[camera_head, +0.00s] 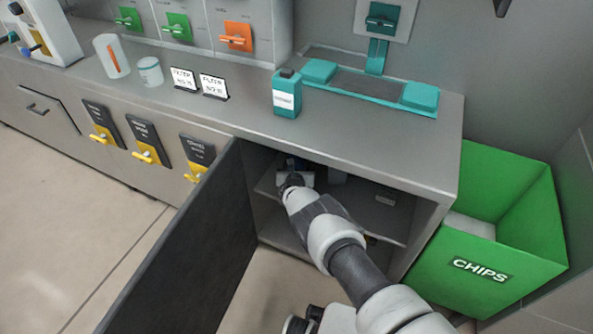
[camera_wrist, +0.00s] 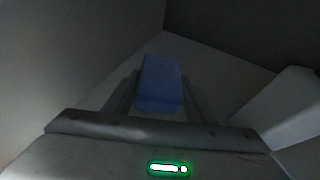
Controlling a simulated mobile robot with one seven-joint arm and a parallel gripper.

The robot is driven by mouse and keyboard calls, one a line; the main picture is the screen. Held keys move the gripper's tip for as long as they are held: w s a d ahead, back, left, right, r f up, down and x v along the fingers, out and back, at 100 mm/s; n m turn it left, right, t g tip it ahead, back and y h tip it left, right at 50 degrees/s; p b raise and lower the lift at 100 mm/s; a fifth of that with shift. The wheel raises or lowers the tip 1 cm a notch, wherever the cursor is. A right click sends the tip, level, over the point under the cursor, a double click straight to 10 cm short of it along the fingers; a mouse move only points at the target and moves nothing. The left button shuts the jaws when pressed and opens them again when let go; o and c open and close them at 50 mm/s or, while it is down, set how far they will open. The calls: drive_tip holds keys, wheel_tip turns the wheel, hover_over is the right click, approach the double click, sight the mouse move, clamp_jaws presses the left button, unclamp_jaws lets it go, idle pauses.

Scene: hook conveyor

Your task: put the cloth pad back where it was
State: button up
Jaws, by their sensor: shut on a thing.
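The cloth pad (camera_wrist: 161,84) shows blue in the dim wrist view, between the two fingers of my gripper (camera_wrist: 158,100). My gripper is shut on it. In the head view my gripper (camera_head: 296,174) reaches into the open cabinet (camera_head: 448,180), at the upper shelf (camera_head: 385,222). Only a small dark bluish patch shows by the fingers there, so the pad is mostly hidden. Whether the pad touches the shelf cannot be told.
The cabinet door (camera_head: 185,255) stands open on the left of my arm. A pale block-like thing (camera_wrist: 288,108) is close on the right in the wrist view. A teal bottle (camera_head: 287,97) stands on the counter above. A green chips bin (camera_head: 492,262) is right.

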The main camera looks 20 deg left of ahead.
drive_tip(key=shift+f, duration=0.3)
drive_tip(key=shift+f+b, duration=0.3)
drive_tip(key=o, duration=1)
drive_tip(key=shift+r, duration=0.1)
drive_tip(key=shift+o, duration=0.2)
drive_tip(key=shift+r+p, duration=0.3)
drive_tip(key=shift+p, duration=0.1)
drive_tip(key=shift+s+r+p, duration=0.2)
drive_tip(key=shift+s+p, duration=0.05)
drive_tip(key=shift+p, duration=0.25)
drive_tip(key=p+v, duration=0.7)
drive_tip(key=v, duration=0.3)
drive_tip(key=shift+s+p, duration=0.1)
drive_tip(key=shift+p, duration=0.3)
drive_tip(key=shift+s+d, duration=0.25)
drive_tip(key=shift+s, duration=0.25)
